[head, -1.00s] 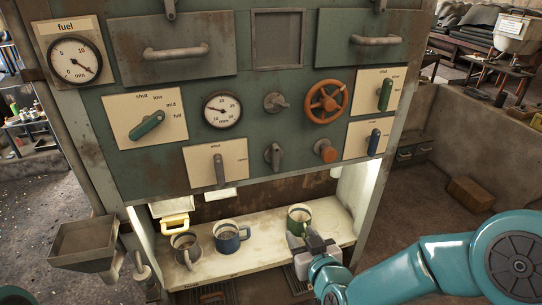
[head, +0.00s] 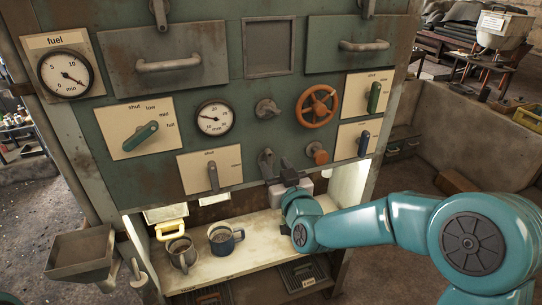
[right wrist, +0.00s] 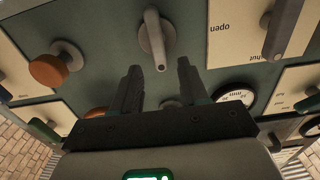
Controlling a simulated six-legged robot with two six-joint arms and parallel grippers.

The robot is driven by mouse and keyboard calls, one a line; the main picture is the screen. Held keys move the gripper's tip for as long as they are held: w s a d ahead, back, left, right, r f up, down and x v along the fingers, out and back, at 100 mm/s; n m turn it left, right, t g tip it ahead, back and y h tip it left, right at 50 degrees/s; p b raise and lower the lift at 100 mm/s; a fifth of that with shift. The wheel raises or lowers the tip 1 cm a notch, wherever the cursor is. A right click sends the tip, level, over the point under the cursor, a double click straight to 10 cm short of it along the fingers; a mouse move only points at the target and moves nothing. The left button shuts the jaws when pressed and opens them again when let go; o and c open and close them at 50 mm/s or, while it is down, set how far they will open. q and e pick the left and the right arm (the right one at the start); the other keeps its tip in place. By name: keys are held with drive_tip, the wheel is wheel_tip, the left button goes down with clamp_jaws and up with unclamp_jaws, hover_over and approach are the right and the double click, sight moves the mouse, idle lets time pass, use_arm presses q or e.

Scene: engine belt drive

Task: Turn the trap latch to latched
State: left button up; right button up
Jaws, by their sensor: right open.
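A grey lever (head: 266,162) without a readable label sits low in the middle of the green panel; I take it to be the trap latch, but cannot be sure. It stands roughly upright, and its lower part is near my gripper in the head view. The right wrist view, which is upside down, shows the lever (right wrist: 156,42) just ahead of the fingers. My right gripper (head: 281,178) is open, its two fingers (right wrist: 160,72) apart, with nothing held between them. The lever's end lies in line with the gap. My left gripper is not in view.
An orange knob (head: 317,153) and an orange handwheel (head: 318,106) are close by. A shut/open lever (head: 213,177) is to the left. Below, mugs (head: 224,238) stand on a lit shelf (head: 262,245). A hopper (head: 80,252) juts out at lower left.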

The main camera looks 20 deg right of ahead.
sight(269, 158)
drive_tip(key=shift+w, duration=1.7)
drive_tip(key=shift+a, duration=0.1)
clamp_jaws()
